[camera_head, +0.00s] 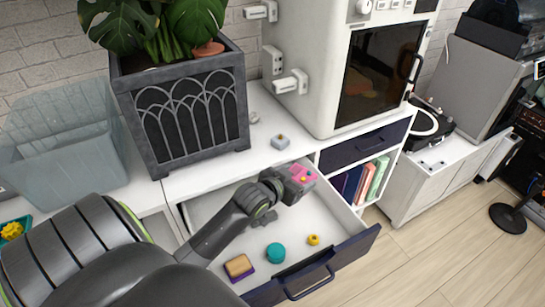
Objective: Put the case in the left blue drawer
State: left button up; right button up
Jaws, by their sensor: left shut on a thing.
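The left blue drawer (352,252) is pulled open, with a dark blue front and a white inside. My left gripper (290,184) is over the far right part of this drawer. It is shut on a small pink-topped thing (301,173), which appears to be the case; the fingers partly hide it. I cannot tell whether the case touches the drawer floor. Inside the drawer lie a tan and purple block (239,267), a teal round piece (275,253) and a small yellow ring (313,240). My right gripper is not in view.
A small grey box (280,142) sits on the white counter behind the drawer. A large planter (190,115) and a clear bin (65,140) stand to the left. A white oven-like machine (330,60) stands behind. Another blue drawer (365,144) is shut at right, above books (365,182).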

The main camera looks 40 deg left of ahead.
pick_arm(q)
notch_tip(320, 180, down, 5)
jog(key=shift+r+b, duration=0.1)
jog(key=shift+b, duration=0.2)
notch_tip(320, 180, down, 4)
jog(key=shift+b, duration=0.3)
jog(key=shift+f, duration=0.25)
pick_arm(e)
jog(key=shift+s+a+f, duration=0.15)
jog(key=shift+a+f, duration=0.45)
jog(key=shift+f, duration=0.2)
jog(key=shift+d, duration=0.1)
pick_arm(q)
jog(key=shift+f, duration=0.15)
jog(key=shift+f+b, duration=0.35)
jog(key=shift+f, duration=0.15)
jog(key=o, duration=1.1)
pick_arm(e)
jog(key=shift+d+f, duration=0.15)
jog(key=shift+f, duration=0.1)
